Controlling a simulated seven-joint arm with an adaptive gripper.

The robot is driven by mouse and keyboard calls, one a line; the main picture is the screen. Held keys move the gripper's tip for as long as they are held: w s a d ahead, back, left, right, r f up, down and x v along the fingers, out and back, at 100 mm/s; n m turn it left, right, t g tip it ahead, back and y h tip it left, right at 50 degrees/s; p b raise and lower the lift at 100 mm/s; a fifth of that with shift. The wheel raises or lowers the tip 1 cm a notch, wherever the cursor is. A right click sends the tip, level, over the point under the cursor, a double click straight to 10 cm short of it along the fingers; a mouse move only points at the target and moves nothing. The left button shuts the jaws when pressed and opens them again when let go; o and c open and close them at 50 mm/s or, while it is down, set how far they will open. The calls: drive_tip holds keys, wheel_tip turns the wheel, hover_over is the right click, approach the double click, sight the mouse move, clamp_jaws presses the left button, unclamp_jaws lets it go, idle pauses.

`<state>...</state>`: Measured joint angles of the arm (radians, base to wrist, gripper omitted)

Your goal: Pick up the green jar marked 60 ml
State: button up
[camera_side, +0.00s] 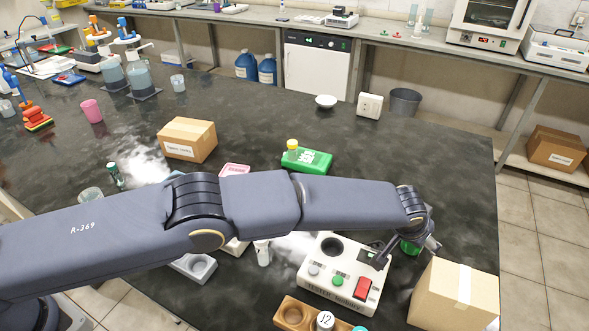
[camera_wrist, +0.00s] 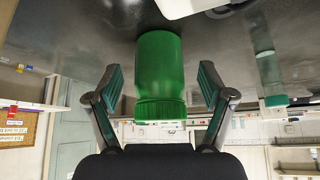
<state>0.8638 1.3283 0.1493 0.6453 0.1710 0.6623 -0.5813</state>
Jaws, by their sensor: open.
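A green jar (camera_wrist: 160,75) with a ribbed green cap fills the middle of the wrist view, between the two fingers of my gripper (camera_wrist: 160,88). The fingers are spread, with a visible gap on each side of the jar. In the side view the green jar (camera_side: 410,247) is at the right, mostly hidden by my gripper (camera_side: 408,254), between the tester box and a cardboard box. No marking is readable on the jar, so I cannot confirm 60 ml.
A white tester box (camera_side: 322,288) with buttons stands just left of the jar. A cardboard box (camera_side: 455,295) is close on the right. A wooden block (camera_side: 296,316) with a vial is in front. The dark bench (camera_side: 440,165) behind is clear.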

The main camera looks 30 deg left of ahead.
drive_tip(key=shift+w+d+f, duration=0.1)
drive_tip(key=shift+w+f, duration=0.05)
drive_tip(key=shift+f, duration=0.1)
drive_tip(key=c, duration=1.3)
drive_tip(key=shift+r, duration=0.1)
